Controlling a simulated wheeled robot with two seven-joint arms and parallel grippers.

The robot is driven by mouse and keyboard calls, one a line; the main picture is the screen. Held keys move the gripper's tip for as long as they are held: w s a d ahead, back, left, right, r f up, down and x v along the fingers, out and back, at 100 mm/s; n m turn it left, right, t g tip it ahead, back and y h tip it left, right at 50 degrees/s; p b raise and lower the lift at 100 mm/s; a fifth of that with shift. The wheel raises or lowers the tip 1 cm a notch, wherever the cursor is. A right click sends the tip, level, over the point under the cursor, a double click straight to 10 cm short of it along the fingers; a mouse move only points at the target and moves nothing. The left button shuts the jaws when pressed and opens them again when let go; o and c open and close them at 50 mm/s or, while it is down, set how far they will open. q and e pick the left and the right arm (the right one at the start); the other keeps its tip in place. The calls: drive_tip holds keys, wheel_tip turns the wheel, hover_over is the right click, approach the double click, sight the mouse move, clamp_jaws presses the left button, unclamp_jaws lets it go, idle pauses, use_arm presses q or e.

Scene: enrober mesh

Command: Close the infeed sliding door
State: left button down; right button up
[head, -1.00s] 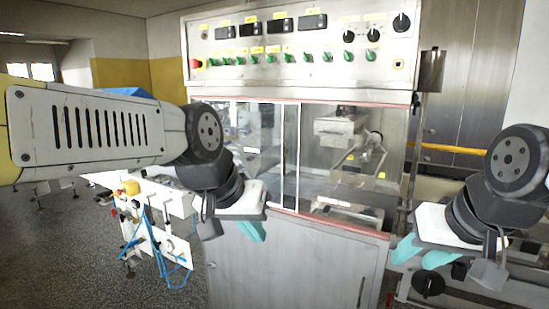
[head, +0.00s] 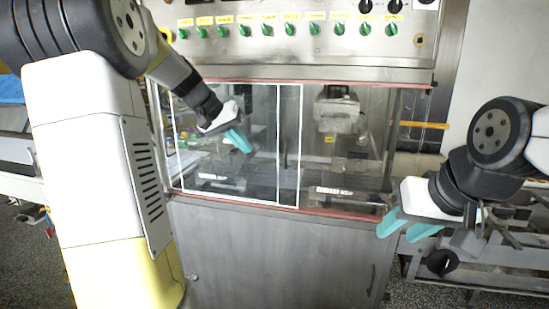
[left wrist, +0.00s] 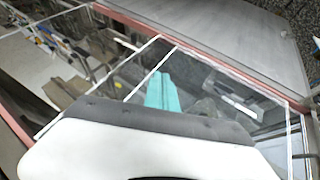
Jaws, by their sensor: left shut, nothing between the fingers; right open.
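The infeed sliding door shows in the head view as white-framed glass (head: 291,150) on the left part of the cabinet front. Two white-edged panes overlap there, their right edges close together. To the right, the front shows no white frame, and the machinery inside is plainly seen. My left gripper (head: 240,141) is shut and empty in front of the left pane; I cannot tell whether it touches the glass. In the left wrist view, its teal fingers (left wrist: 165,92) lie over the pane beside a white frame bar (left wrist: 150,70). My right gripper (head: 402,231) is open and empty, at the cabinet's lower right.
A control panel (head: 300,40) with green knobs runs above the glass. A red rail (head: 345,212) edges the opening below. The grey cabinet front (head: 280,255) is under it. A metal conveyor frame (head: 480,265) stands at the right.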

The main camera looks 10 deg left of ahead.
sight(276, 164)
use_arm(q)
drive_tip(key=w+d+f, duration=0.1)
drive_tip(key=d+f, duration=0.1)
drive_tip(key=w+d+f, duration=0.2)
drive_tip(key=d+f, duration=0.1)
drive_tip(key=w+d+f, duration=0.1)
drive_tip(key=d+f, duration=0.1)
drive_tip(key=shift+w+d+f, duration=0.15)
drive_tip(key=shift+w+d, duration=0.05)
drive_tip(key=shift+d, duration=0.5)
drive_tip(key=shift+d, duration=0.1)
drive_tip(key=s+d, duration=0.2)
drive_tip(key=d, duration=3.2)
drive_tip(key=shift+s, duration=0.35)
drive_tip(key=shift+d, duration=0.2)
